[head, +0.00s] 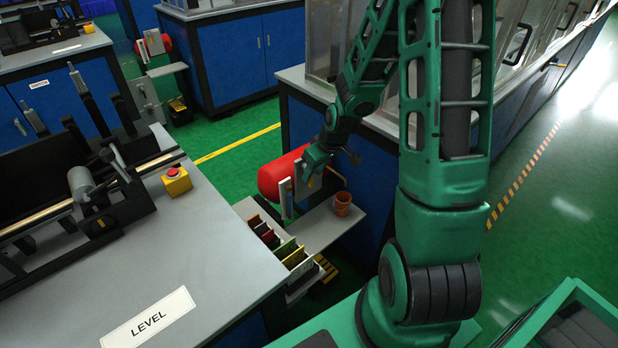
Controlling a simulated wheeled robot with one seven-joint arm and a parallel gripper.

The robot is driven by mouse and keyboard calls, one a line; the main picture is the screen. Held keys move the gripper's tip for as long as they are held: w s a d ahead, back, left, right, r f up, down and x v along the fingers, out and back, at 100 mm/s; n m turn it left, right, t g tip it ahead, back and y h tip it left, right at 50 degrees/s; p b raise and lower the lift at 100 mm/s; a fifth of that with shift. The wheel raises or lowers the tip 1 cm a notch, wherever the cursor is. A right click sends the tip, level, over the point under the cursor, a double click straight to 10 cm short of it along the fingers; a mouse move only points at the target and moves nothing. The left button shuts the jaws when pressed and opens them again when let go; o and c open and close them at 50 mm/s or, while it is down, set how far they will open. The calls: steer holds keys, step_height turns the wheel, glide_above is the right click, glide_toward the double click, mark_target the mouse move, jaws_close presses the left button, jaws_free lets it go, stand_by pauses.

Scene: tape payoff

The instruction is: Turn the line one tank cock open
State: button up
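A red tank (280,178) lies beside a small grey stand between the near workbench and the blue cabinet. My green arm reaches down from the upper right, and my gripper (308,178) is at the right end of this tank, in front of a pale upright plate (286,200). The gripper covers part of the tank and plate, and its fingers are too small and dark to read. A second red tank (152,47) stands far back on the left.
A blue cabinet stands close behind my arm.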

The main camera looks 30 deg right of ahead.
mark_target(311, 186)
steer(key=shift+x, duration=1.75)
jaws_close()
